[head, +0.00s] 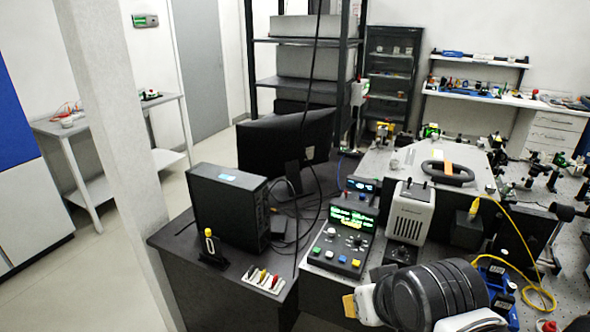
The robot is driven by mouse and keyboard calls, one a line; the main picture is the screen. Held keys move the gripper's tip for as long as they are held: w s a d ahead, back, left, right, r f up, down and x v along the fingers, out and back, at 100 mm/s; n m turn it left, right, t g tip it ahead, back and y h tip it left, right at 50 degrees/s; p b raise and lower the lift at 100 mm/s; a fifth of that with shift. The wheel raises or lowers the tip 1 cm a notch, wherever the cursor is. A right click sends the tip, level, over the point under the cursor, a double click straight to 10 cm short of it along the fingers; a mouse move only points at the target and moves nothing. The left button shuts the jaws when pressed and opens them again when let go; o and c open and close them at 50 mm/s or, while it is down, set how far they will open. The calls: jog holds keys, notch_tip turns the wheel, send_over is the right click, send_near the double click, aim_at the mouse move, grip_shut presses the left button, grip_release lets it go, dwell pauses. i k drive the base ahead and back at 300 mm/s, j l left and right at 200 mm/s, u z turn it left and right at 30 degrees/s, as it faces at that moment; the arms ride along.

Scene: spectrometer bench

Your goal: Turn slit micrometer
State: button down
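I cannot pick out the slit micrometer for certain in the head view. A large light-grey instrument housing (395,166) with a black handle (447,172) on its lid stands on the bench at right, perhaps the spectrometer. A black box (467,232) with a yellow cable (511,222) is at its front. My black and white arm covers the bottom right of the picture, in front of the bench. My gripper's fingers do not show, so whether they hold anything is hidden.
A vented grey-white unit (411,214) and a control box with a green-lit display (353,221) stand left of the black box. A dark computer case (226,208) and a monitor (285,137) are farther left. Optics crowd the right bench. Open floor (95,280) lies at left.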

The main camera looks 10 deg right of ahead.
aim_at(508, 188)
jog(key=i+l+z, duration=0.1)
jog(key=i+l, duration=0.15)
jog(key=l, duration=0.2)
jog(key=i+l+z, duration=0.15)
jog(key=l, duration=0.3)
jog(key=i+l+z, duration=0.1)
jog(key=i+l, duration=0.25)
